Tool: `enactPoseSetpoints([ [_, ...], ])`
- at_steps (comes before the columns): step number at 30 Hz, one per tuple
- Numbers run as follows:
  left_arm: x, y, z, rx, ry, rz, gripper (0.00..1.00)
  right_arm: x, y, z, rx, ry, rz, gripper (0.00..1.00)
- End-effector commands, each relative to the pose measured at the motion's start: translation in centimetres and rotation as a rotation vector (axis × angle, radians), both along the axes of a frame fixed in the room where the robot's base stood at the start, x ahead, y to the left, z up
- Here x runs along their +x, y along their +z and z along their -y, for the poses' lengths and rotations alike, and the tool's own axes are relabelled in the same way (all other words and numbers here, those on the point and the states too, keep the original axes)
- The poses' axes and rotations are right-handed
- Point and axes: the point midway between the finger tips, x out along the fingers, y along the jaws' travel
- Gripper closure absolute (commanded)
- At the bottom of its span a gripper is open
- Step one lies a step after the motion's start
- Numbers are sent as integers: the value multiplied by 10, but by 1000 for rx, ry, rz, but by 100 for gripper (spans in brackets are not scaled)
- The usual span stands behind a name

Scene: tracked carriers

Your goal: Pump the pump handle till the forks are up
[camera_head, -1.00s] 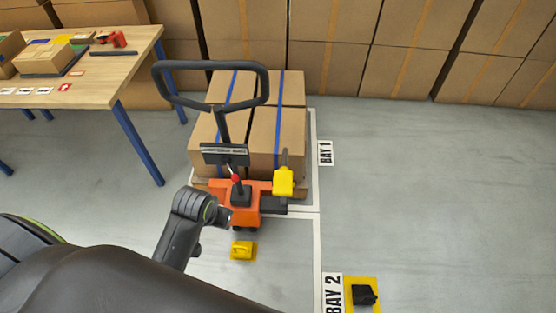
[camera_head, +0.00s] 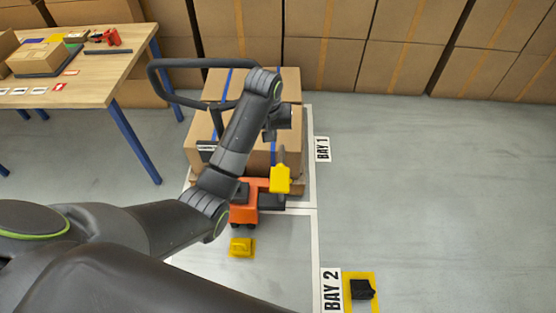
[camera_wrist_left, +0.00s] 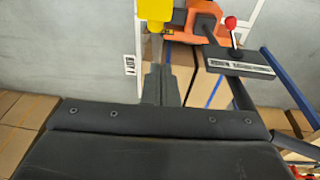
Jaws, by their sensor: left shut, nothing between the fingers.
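The orange pallet truck (camera_head: 246,212) stands in Bay 1, under a pallet stacked with strapped cartons (camera_head: 290,125). A yellow block with a grey stalk (camera_head: 280,180), which looks like the pump handle, is on its right side; it also shows at the top of the wrist view (camera_wrist_left: 166,14). My left gripper (camera_head: 278,120) is above that stalk in the head view, in front of the cartons. In the wrist view its fingers (camera_wrist_left: 160,78) are shut and empty, close to the stalk; I cannot tell whether they touch. The forks are hidden. My right gripper is out of view.
The truck's black loop handle (camera_head: 165,88) rises left of my gripper, partly behind my arm. A workbench (camera_head: 110,85) stands at left. Open floor lies right of the bay line.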

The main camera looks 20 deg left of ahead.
Motion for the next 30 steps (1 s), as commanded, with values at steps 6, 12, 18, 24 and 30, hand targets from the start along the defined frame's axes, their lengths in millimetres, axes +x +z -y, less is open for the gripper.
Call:
enactPoseSetpoints([
  [6,2,2,1,-1,1,-2,100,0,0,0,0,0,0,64],
  [12,2,1,1,-1,1,-2,100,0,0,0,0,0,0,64],
  [18,5,-18,1,-1,1,-5,100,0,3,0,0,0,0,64],
  [24,11,-53,2,1,0,-7,100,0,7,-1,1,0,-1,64],
  [30,18,-86,2,1,0,-5,100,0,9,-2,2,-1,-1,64],
])
